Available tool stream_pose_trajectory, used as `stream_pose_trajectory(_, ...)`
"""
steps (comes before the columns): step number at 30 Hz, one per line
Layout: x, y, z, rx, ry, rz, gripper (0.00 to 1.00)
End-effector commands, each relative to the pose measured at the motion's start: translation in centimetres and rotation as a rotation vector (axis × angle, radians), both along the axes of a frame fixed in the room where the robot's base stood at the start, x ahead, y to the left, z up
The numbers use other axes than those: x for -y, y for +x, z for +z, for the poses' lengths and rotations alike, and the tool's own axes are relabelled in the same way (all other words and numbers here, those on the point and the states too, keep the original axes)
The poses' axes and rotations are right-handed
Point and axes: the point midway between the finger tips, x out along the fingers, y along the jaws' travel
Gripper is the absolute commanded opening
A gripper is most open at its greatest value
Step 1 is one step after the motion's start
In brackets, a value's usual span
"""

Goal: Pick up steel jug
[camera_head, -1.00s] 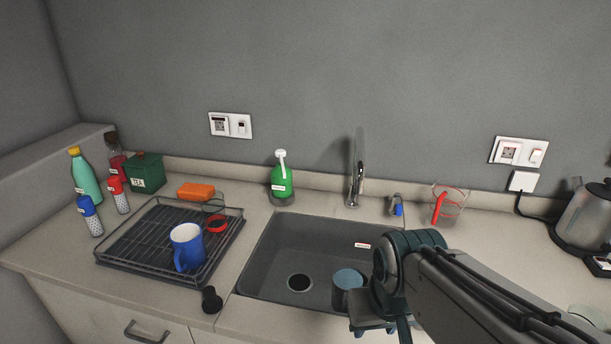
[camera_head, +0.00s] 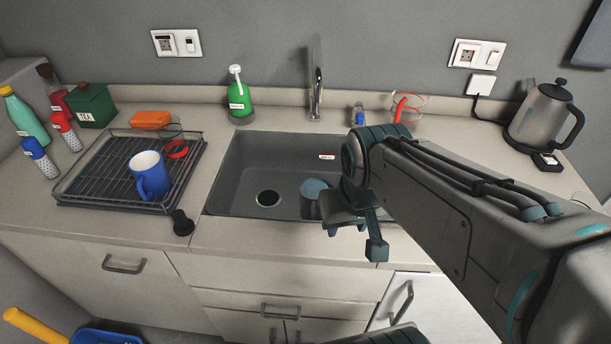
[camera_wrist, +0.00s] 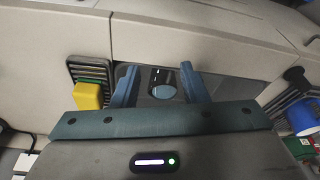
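A round, dark grey vessel with a blue-grey top (camera_head: 314,193) stands in the right part of the sink (camera_head: 238,180). It may be the steel jug; no handle shows. My arm hides part of that side of the sink. My gripper (camera_head: 352,238) is above the sink's front right edge with its fingers downward. In the wrist view my gripper (camera_wrist: 158,88) is open and empty. A grey kettle with a black handle (camera_head: 541,115) stands at the back right.
A dish rack (camera_head: 100,185) with a blue mug (camera_head: 150,175) stands left of the sink. The faucet (camera_head: 316,95), green soap bottle (camera_head: 239,97) and clear cup with red handle (camera_head: 405,105) stand behind it. Several bottles are far left. Cabinet fronts (camera_head: 120,290) lie below.

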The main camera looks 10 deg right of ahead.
Motion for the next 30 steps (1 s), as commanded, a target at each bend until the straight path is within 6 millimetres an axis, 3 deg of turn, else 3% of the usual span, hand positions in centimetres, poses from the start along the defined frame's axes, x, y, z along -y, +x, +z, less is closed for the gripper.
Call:
stream_pose_trajectory(14,0.0,0.0,0.0,0.000,0.000,0.000,0.40)
stream_pose_trajectory(17,0.0,0.1,0.0,-0.002,-0.002,0.003,0.62)
stream_pose_trajectory(19,0.0,0.4,0.2,-0.011,-0.011,0.019,0.67)
stream_pose_trajectory(23,0.1,2.1,0.7,-0.052,-0.057,0.100,0.67)
stream_pose_trajectory(30,-0.5,7.4,1.0,-0.177,-0.181,0.361,0.67)
